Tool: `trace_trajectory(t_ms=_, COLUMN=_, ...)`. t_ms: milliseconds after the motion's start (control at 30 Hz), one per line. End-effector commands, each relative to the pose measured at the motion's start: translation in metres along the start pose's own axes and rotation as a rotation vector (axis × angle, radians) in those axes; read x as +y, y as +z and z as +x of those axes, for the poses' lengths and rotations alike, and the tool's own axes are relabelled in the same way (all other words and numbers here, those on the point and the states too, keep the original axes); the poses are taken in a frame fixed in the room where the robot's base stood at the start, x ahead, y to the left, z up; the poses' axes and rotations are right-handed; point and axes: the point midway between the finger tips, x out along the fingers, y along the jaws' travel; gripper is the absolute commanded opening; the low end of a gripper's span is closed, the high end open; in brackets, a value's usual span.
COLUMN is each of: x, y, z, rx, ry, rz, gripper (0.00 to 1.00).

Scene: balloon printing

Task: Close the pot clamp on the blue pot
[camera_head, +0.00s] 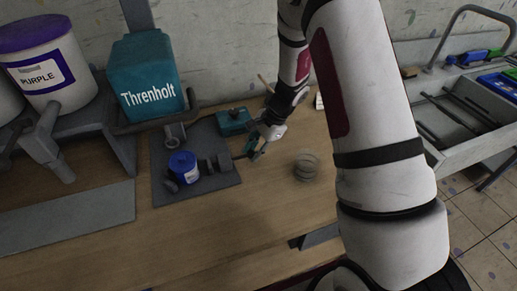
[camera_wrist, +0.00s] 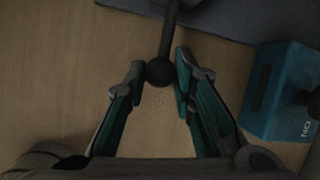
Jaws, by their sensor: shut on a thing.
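The blue pot (camera_head: 187,175) stands upright on a dark grey base plate (camera_head: 212,188) on the wooden bench. The dark pot clamp (camera_head: 209,165) is on the same plate, right beside the pot; I cannot tell if its jaw touches the pot. The clamp's thin lever (camera_head: 240,157) reaches right to my gripper (camera_head: 257,149). In the wrist view, the lever (camera_wrist: 169,30) ends in a dark round knob (camera_wrist: 160,72). The teal fingers of my gripper (camera_wrist: 159,76) are on either side of that knob and shut on it. The pot is outside the wrist view.
A teal box (camera_head: 234,121) sits just behind the lever; it also shows in the wrist view (camera_wrist: 283,95). The teal Threnholt machine (camera_head: 145,75) and the purple-lidded bucket (camera_head: 48,65) stand at the left. A round wire-like object (camera_head: 306,167) lies to the right.

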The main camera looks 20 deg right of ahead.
Motion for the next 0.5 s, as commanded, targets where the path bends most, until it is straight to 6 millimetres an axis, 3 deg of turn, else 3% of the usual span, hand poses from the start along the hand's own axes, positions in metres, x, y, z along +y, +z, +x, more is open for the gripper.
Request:
trace_trajectory(t_ms=167, x=-0.006, y=0.029, z=0.013, rx=-0.003, ry=0.000, rz=-0.003, gripper=0.00)
trace_trajectory(t_ms=433, x=-0.007, y=0.031, z=0.014, rx=-0.001, ry=-0.002, rz=0.001, gripper=0.00)
trace_trajectory(t_ms=467, x=-0.007, y=0.031, z=0.014, rx=-0.001, ry=-0.002, rz=0.001, gripper=0.26)
trace_trajectory(t_ms=500, x=-0.007, y=0.031, z=0.014, rx=-0.001, ry=-0.002, rz=0.001, gripper=0.35)
